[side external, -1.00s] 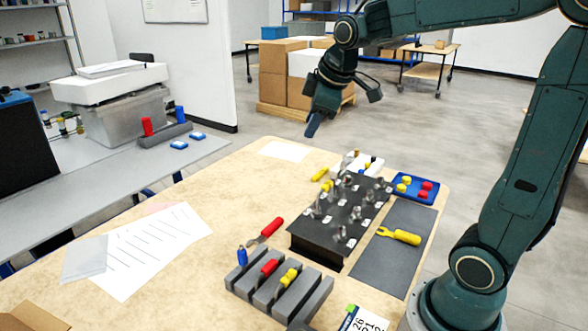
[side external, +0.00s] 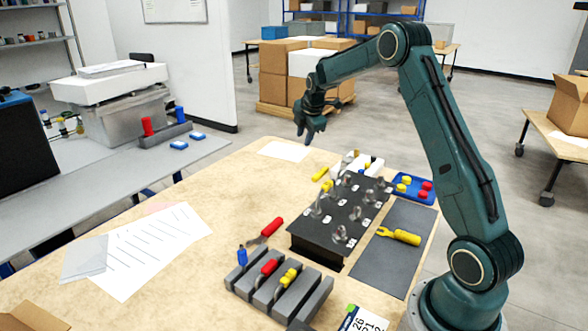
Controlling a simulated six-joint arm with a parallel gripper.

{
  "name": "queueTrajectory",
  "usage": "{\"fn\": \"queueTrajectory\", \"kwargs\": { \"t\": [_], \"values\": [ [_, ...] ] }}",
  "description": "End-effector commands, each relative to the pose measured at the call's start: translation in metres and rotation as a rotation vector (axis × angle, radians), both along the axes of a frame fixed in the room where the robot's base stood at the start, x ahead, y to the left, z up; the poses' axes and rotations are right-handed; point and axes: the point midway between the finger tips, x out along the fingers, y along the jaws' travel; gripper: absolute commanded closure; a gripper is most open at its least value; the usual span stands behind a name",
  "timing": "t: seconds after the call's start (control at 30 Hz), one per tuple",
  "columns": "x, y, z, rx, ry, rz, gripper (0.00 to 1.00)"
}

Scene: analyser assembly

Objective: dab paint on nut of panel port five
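The black panel (side external: 322,222) lies on the table right of centre, with several silver port fittings and nuts on top and small white labels beside them. The label numbers are too small to read, so I cannot tell which is port five.
A grey rack (side external: 258,292) with red, yellow and blue handled tools stands in front. A red-handled tool (side external: 270,229) lies left of the panel. A yellow fork-like tool (side external: 400,236) lies on a dark mat (side external: 385,265). A blue tray (side external: 419,195) holds yellow and red caps. The left table area holds papers.

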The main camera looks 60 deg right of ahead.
Motion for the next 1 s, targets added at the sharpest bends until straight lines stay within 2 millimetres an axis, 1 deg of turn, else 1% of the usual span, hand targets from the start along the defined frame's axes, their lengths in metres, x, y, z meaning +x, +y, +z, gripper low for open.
{"fn": "queueTrajectory", "kwargs": {
  "t": [0.03,0.2,0.3,0.4,0.5,0.6,0.67,1.0],
  "values": [
    [0.002,-0.014,-0.015,-0.012,0.016,0.022,0.69],
    [0.007,-0.056,-0.06,-0.067,0.065,0.118,0.69],
    [0.006,-0.078,-0.087,-0.095,0.094,0.174,0.69],
    [0.004,-0.098,-0.112,-0.12,0.118,0.223,0.69],
    [0.002,-0.112,-0.13,-0.139,0.138,0.262,0.69],
    [0.0,-0.12,-0.141,-0.151,0.151,0.286,0.69],
    [-0.001,-0.123,-0.145,-0.156,0.154,0.296,0.69],
    [-0.001,-0.125,-0.149,-0.158,0.157,0.301,0.69]
  ]
}}
